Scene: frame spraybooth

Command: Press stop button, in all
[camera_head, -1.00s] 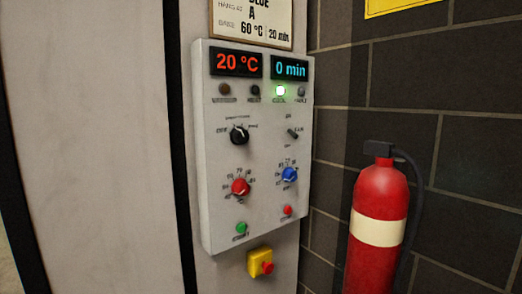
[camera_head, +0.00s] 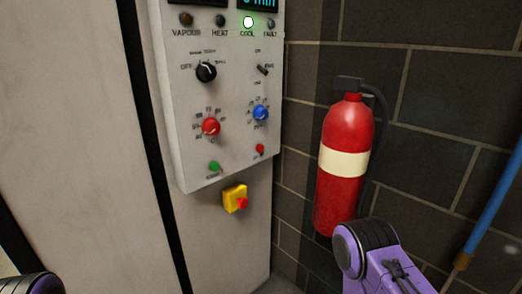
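The control panel (camera_head: 188,150) is a pale box on the cabinet wall. Its small red button (camera_head: 260,148) sits at the lower right, with a label too blurred to read. A small green button (camera_head: 214,166) sits at the lower left. Below the panel is a yellow box (camera_head: 232,196) with a red mushroom button (camera_head: 243,203). Purple and black parts of my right arm show at the lower right, well apart from the panel. A dark piece of my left arm shows at the bottom left corner. Neither gripper's fingers are in view.
A red fire extinguisher (camera_head: 340,190) hangs on the dark brick wall right of the panel, close behind my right arm. A blue pipe (camera_head: 492,205) is at the far right. Space before the panel is clear.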

